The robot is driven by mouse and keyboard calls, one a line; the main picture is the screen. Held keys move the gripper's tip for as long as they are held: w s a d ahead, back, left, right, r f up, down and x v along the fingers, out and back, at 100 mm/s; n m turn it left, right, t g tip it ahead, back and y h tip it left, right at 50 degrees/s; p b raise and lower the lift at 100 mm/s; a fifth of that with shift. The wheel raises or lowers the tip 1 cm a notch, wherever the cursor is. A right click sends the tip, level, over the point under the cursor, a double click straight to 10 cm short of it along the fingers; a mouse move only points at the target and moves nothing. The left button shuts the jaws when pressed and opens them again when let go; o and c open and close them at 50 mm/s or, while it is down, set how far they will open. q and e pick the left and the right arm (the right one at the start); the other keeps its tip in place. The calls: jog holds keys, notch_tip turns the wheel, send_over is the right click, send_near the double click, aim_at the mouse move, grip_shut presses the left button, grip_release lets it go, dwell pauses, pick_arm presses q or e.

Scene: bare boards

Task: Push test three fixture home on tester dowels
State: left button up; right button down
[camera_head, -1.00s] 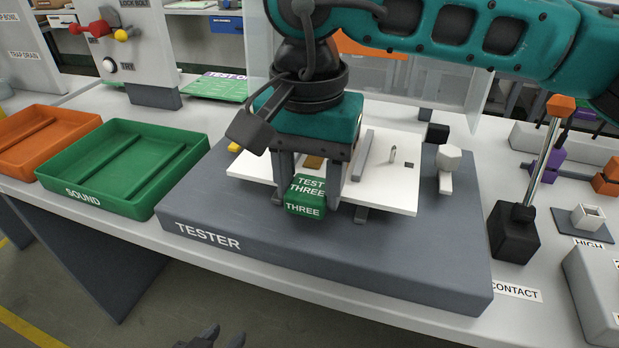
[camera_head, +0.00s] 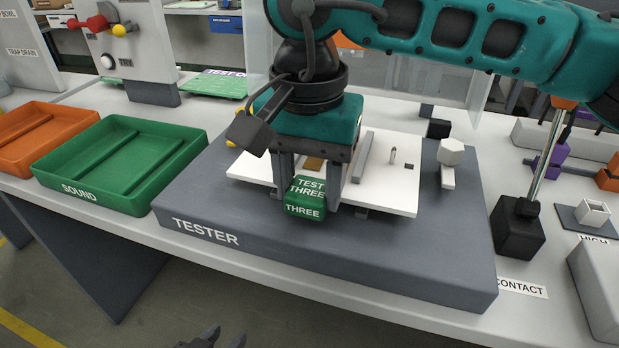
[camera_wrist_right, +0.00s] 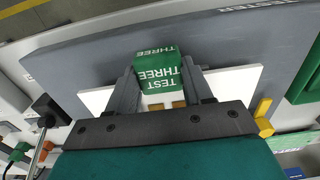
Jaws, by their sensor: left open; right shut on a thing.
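The test three fixture is a white plate (camera_head: 390,198) with a green block marked TEST THREE (camera_head: 306,196) at its front edge. The plate lies over the grey tester (camera_head: 330,252); whether it sits fully down on the dowels cannot be told. My right gripper (camera_head: 306,200) points down with its fingers on both sides of the green block, shut on it. The right wrist view also shows the block (camera_wrist_right: 157,72) between the two fingers. My left gripper (camera_head: 215,340) is open and empty at the bottom edge, low in front of the bench, only its tips showing.
A green SOUND tray (camera_head: 75,190) and an orange tray (camera_head: 30,125) stand left of the tester. A lever on a black block (camera_head: 517,228) and a CONTACT label (camera_head: 521,288) are at its right. A white knob (camera_head: 451,152) stands on the tester beside the plate.

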jog(key=shift+f+b, duration=0.9)
jog(key=shift+f, duration=0.15)
jog(key=shift+c, duration=1.9)
grip_release()
notch_tip(320, 180, up, 13)
jog(key=p, duration=0.2)
jog(key=shift+s+f, duration=0.1)
jog(key=shift+s, duration=0.05)
